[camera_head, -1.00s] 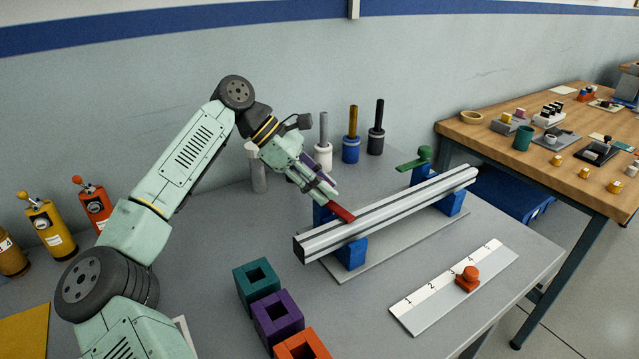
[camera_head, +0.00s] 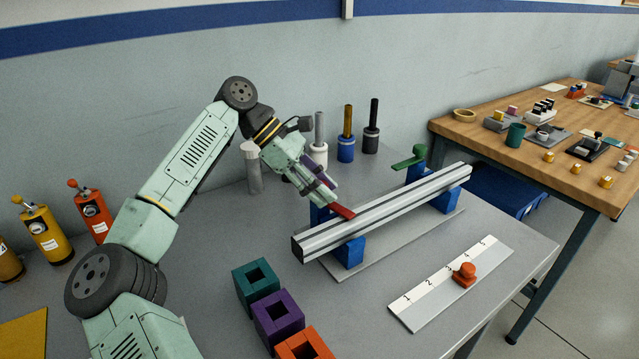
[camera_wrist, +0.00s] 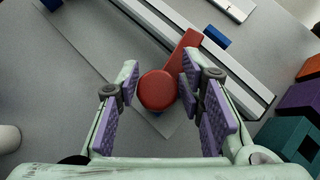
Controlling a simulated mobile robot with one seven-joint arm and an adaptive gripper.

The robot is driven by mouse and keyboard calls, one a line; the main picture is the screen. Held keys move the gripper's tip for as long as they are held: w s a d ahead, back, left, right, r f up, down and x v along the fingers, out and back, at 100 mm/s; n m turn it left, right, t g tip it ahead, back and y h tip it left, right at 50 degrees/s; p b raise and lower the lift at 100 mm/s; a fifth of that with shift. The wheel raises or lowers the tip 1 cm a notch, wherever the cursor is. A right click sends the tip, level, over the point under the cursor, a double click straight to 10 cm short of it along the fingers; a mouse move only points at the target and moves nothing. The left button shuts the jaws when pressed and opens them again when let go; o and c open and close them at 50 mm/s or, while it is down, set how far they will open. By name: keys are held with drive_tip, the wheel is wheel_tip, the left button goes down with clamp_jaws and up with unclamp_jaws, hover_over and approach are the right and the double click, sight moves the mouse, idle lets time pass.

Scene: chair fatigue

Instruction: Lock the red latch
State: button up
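The red latch (camera_head: 342,211) is at the near-left end of the grey metal rail (camera_head: 395,212), which rests on blue supports. In the wrist view its round red knob (camera_wrist: 157,91) sits beside the rail, and its flat arm (camera_wrist: 184,48) reaches over the rail. My gripper (camera_head: 327,194) is low over the latch, pointing down. In the wrist view my gripper (camera_wrist: 160,86) is open, with one purple-padded finger on each side of the knob. Narrow gaps seem to remain; contact is unclear. The head view hides the knob behind the fingers.
A green latch (camera_head: 410,159) stands at the rail's far end, its arm turned away from the rail. Teal (camera_head: 255,283), purple (camera_head: 278,318) and orange (camera_head: 303,345) blocks stand in front. A numbered white plate (camera_head: 450,284) lies at right. Several capped cylinders stand behind.

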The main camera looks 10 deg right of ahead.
drive_tip(key=shift+o, duration=1.3)
drive_tip(key=shift+w, duration=0.1)
drive_tip(key=shift+o, duration=0.3)
drive_tip(key=shift+a, duration=0.15)
drive_tip(key=shift+r, duration=0.15)
drive_tip(key=v, duration=1.2)
